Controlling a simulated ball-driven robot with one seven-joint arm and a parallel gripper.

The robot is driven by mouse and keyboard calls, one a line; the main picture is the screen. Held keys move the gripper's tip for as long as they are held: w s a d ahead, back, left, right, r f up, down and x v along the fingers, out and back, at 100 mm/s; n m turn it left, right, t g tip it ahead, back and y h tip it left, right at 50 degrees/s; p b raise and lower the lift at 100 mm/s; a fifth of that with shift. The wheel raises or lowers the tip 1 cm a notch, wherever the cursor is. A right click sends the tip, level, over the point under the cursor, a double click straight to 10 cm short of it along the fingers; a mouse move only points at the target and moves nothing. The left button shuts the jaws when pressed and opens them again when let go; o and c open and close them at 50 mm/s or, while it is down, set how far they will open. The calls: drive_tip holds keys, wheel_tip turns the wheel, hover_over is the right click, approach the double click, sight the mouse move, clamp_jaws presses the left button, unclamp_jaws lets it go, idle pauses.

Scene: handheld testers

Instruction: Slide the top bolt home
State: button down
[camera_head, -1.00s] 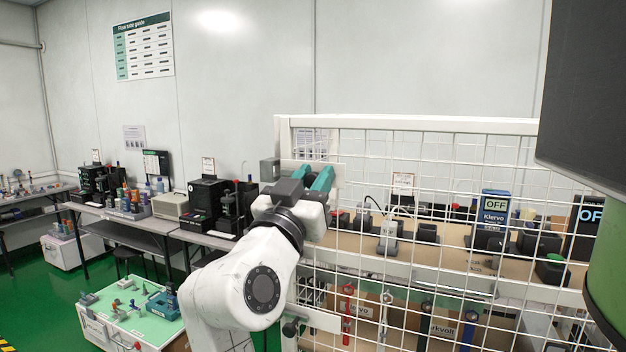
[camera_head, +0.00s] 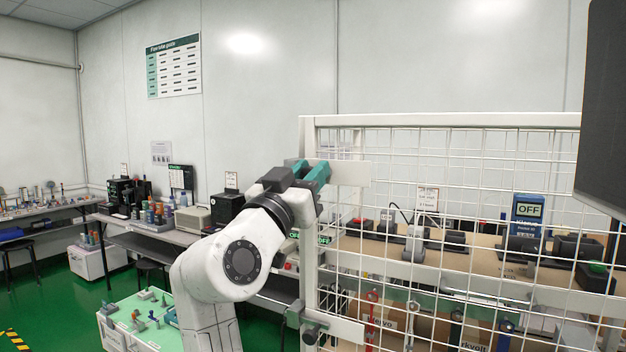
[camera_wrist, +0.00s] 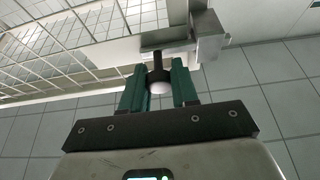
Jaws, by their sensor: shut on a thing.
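My gripper (camera_head: 316,172) is at the upper left corner of the white mesh gate (camera_head: 440,121), at the top bolt. In the wrist view its two green fingers (camera_wrist: 159,88) are shut on the bolt's round knob (camera_wrist: 159,86), whose dark stem (camera_wrist: 157,62) runs to the pale bolt plate (camera_wrist: 120,52). A grey metal block (camera_wrist: 208,35) is just right of the stem there. In the head view the pale plate (camera_head: 352,173) shows right of the fingers; my gripper hides the knob and block. How far the bolt reaches into the block I cannot tell.
A lower bolt with a dark knob (camera_head: 311,334) is on the gate's left post. Behind the mesh is a shelf (camera_head: 470,262) with several testers. Benches with equipment (camera_head: 150,241) and a green-topped cart (camera_head: 142,318) stand to the left. A dark panel (camera_head: 603,110) fills the upper right.

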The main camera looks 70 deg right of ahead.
drive_tip(key=shift+w+a+r, duration=0.1)
drive_tip(key=shift+w, duration=0.15)
drive_tip(key=c, duration=0.9)
unclamp_jaws()
drive_tip(key=b+v, duration=0.3)
drive_tip(key=v, duration=0.7)
drive_tip(key=shift+s+a+f+b, duration=0.1)
drive_tip(key=shift+a+f+b, duration=0.1)
drive_tip(key=shift+a+b, duration=0.15)
